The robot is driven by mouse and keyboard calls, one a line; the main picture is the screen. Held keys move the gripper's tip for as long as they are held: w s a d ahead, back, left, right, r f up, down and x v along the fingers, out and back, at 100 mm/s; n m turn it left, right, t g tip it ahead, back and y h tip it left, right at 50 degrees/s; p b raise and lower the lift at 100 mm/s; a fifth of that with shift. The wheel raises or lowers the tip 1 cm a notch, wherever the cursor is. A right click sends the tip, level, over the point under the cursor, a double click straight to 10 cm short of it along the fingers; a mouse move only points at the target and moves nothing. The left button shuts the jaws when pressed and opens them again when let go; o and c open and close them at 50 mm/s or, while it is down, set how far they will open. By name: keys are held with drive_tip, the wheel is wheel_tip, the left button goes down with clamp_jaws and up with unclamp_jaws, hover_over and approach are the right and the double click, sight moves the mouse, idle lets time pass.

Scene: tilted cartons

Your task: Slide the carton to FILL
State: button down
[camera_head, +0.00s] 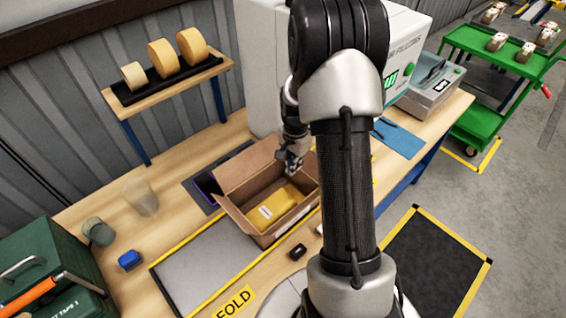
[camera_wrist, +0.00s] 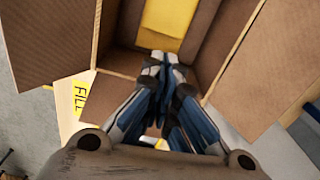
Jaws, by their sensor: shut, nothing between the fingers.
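The open brown carton (camera_head: 288,227) stands on the wooden bench with its flaps spread; it also fills the upper part of the wrist view (camera_wrist: 212,68). A yellow packet (camera_head: 276,205) with a white label lies inside, and part of it shows in the wrist view (camera_wrist: 168,20). My gripper (camera_head: 294,168) is at the carton's far right side, with its fingertips over the opening. In the wrist view my gripper (camera_wrist: 165,60) is shut with nothing between its fingers. I cannot tell whether it touches the carton. The FILL lettering (camera_wrist: 80,100) shows left of my fingers.
A grey panel with a yellow edge (camera_head: 200,268) and a FOLD label (camera_head: 236,302) lie in front. A small black object (camera_head: 298,251) lies near the carton. A blue block (camera_head: 130,260), a beaker (camera_head: 141,197) and a green case (camera_head: 50,272) are left. A white machine (camera_head: 262,65) stands behind.

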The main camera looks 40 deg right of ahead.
drive_tip(key=shift+m, duration=0.5)
drive_tip(key=f, duration=0.4)
drive_tip(key=d+f+b, duration=0.1)
drive_tip(key=f, duration=0.3)
drive_tip(key=f+b, duration=0.1)
drive_tip(key=f, duration=0.3)
drive_tip(key=shift+s+d+f, duration=0.15)
drive_tip(key=shift+s+f, duration=0.15)
drive_tip(key=d, duration=0.3)
drive_tip(key=shift+w+d+b, duration=0.3)
drive_tip(key=shift+d+b, duration=0.1)
drive_tip(key=shift+r, duration=0.15)
